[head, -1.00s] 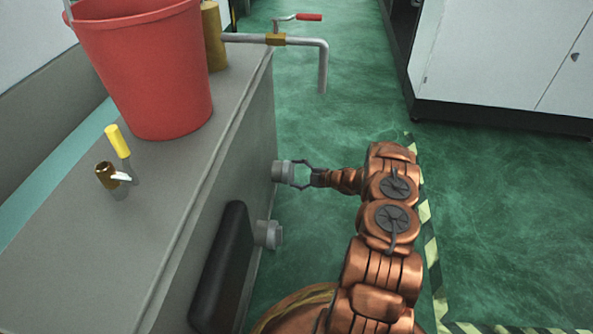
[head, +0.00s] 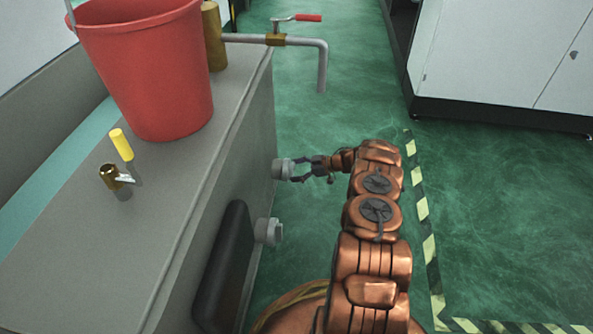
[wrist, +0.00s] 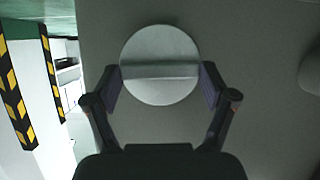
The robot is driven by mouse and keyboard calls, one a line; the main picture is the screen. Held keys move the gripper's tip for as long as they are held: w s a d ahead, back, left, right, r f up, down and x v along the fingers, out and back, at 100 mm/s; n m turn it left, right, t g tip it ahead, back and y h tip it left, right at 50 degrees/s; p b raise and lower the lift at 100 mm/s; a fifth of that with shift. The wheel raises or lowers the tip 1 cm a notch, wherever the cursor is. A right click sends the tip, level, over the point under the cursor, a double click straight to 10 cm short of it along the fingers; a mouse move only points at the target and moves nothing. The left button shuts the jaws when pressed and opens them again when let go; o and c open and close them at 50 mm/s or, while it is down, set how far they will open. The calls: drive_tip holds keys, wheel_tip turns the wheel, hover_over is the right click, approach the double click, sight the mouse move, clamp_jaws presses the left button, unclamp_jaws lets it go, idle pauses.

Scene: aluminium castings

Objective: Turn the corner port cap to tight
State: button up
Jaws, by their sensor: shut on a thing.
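The corner port cap (head: 278,169) is a pale grey round cap on the side wall of the grey tank, nearer its far corner. In the wrist view the cap (wrist: 160,45) is a round disc with a raised bar across it, lying about level in the picture. My gripper (head: 291,170) is at this cap, and its two fingers are shut on the cap's left and right sides in the wrist view (wrist: 160,82). The inner faces of the fingers touch the rim. The join behind the cap is hidden.
A second grey cap (head: 268,232) sticks out nearer, beside a black pad (head: 222,265). Green floor (head: 480,220) is open at right.

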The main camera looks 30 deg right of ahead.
drive_tip(key=shift+m, duration=0.4)
idle(0.3)
drive_tip(key=o, duration=1)
drive_tip(key=v, duration=1.2)
drive_tip(key=shift+w+d+g, duration=0.2)
drive_tip(key=shift+g, duration=0.1)
